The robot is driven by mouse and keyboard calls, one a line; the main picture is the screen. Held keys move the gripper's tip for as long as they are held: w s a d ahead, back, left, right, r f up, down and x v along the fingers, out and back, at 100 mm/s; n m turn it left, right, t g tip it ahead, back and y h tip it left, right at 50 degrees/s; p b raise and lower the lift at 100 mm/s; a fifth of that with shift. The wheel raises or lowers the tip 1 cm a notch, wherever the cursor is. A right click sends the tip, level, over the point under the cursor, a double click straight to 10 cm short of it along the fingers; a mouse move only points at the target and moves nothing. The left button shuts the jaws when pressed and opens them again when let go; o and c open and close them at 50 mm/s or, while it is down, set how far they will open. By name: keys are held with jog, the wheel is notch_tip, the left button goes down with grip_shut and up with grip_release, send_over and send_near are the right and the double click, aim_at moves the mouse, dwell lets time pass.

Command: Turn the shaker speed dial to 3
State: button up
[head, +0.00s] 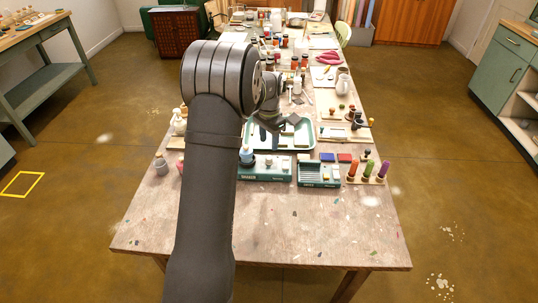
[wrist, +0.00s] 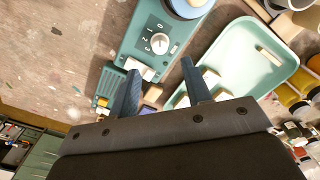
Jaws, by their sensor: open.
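The shaker (head: 270,174) is a teal box with a white front label, near the middle of the table. In the wrist view the shaker (wrist: 133,38) shows its round white dial (wrist: 159,43), with small numbers around it. I cannot clearly read where the dial points. A round blue-rimmed piece (wrist: 188,6) sits at the shaker's far end. My gripper (wrist: 160,67) is open, its two dark fingers apart and empty. The fingertips appear just below the dial in the picture, without visible contact.
A pale green tray (wrist: 247,73) with light blocks lies beside the shaker. A teal ribbed unit (head: 319,183) stands right of the shaker, then a stand (head: 365,181) with coloured handles. Bottles and jars crowd the far table.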

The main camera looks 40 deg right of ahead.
aim_at(269, 157)
notch_tip(269, 157, down, 8)
jog(key=shift+r, duration=0.25)
grip_shut()
